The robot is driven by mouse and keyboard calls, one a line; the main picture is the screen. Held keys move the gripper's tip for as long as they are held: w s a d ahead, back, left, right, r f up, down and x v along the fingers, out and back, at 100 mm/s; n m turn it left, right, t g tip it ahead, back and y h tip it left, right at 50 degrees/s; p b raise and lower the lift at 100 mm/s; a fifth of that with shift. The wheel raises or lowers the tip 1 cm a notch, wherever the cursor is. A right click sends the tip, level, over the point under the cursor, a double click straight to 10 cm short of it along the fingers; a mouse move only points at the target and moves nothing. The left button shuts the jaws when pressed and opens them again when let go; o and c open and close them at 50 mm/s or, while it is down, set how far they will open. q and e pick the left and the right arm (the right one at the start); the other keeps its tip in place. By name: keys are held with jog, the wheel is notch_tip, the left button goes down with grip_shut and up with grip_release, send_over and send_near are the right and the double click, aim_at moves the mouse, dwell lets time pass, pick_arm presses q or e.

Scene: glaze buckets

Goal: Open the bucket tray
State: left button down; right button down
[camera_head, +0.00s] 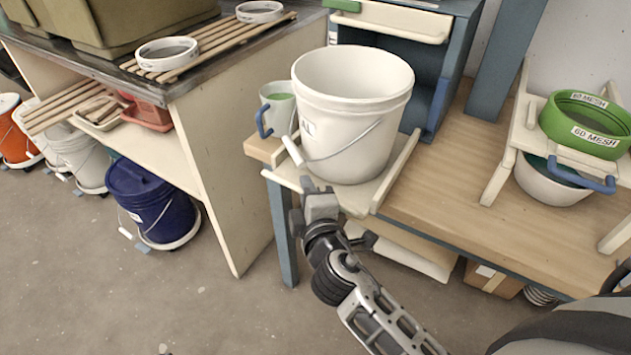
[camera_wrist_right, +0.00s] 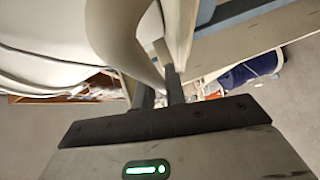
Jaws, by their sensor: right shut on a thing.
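The bucket tray (camera_head: 397,172) is a cream, low-sided tray at the front edge of the wooden bench. A large white bucket (camera_head: 352,125) stands upright on it, its wire handle hanging at the front. My right gripper (camera_head: 307,184) is at the tray's front edge, just below the bucket. In the right wrist view its fingers (camera_wrist_right: 160,98) are shut on a curved cream handle (camera_wrist_right: 128,40) that looks like part of the tray. The gripper hides this handle in the head view. My left gripper is not in view.
A cup (camera_head: 277,108) with green contents stands left of the bucket. A green sieve (camera_head: 587,124) sits over a bowl (camera_head: 553,186) on a stand at right. A shelf unit (camera_head: 234,170) stands at left, with a blue bucket (camera_head: 152,205) below. The floor in front is clear.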

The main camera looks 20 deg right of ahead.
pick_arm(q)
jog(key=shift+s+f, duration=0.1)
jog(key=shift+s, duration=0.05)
pick_arm(e)
jog(key=shift+s+a, duration=0.1)
jog(key=shift+a, duration=0.1)
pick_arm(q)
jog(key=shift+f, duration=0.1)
pick_arm(e)
jog(key=c, duration=1.5)
grip_release()
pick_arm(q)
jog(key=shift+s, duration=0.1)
pick_arm(e)
jog(key=shift+o, duration=0.2)
jog(key=shift+s, duration=0.1)
